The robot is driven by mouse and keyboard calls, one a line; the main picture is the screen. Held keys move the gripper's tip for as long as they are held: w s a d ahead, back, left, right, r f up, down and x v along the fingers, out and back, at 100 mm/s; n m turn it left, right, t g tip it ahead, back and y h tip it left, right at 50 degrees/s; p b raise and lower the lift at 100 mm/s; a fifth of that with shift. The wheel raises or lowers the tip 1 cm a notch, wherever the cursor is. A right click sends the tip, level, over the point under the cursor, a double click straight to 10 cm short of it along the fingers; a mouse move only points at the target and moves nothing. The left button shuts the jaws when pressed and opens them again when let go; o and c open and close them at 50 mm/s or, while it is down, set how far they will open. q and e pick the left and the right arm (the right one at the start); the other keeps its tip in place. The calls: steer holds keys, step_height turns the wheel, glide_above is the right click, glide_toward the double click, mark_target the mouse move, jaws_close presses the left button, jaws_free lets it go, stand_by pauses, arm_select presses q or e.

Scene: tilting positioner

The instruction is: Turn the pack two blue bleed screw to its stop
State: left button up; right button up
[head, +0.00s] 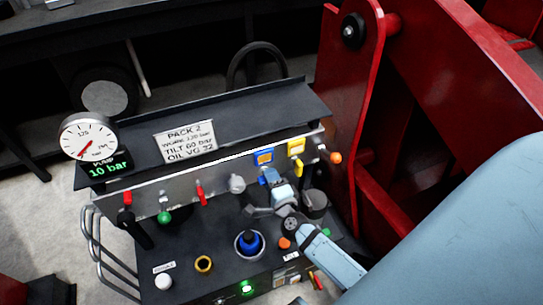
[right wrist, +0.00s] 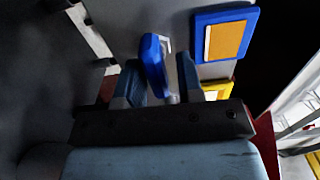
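The blue bleed screw (head: 265,178) shows as a small blue piece on the upright front panel, partly hidden by my right gripper. In the right wrist view it is a blue wing-shaped handle (right wrist: 153,62) between the two fingers. My right gripper (head: 272,190) is at the screw, and its fingers also show in the right wrist view (right wrist: 160,80). They stand apart on either side of the handle. The left finger overlaps its edge in the picture, with a narrow gap on the right. Contact cannot be told. My left gripper is not in view.
A blue-framed orange label (head: 264,157) and a yellow tag (head: 296,147) sit above the screw. A large blue knob (head: 249,243) stands on the console below. Red levers (head: 200,192) are to the left. The gauge display (head: 109,166) reads 10 bar. A red frame (head: 350,100) rises close on the right.

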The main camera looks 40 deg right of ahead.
steer(key=shift+o, duration=0.2)
steer(key=shift+s+f, duration=0.1)
steer(key=shift+s, duration=0.1)
steer(key=v, duration=0.7)
steer(key=shift+a, duration=0.1)
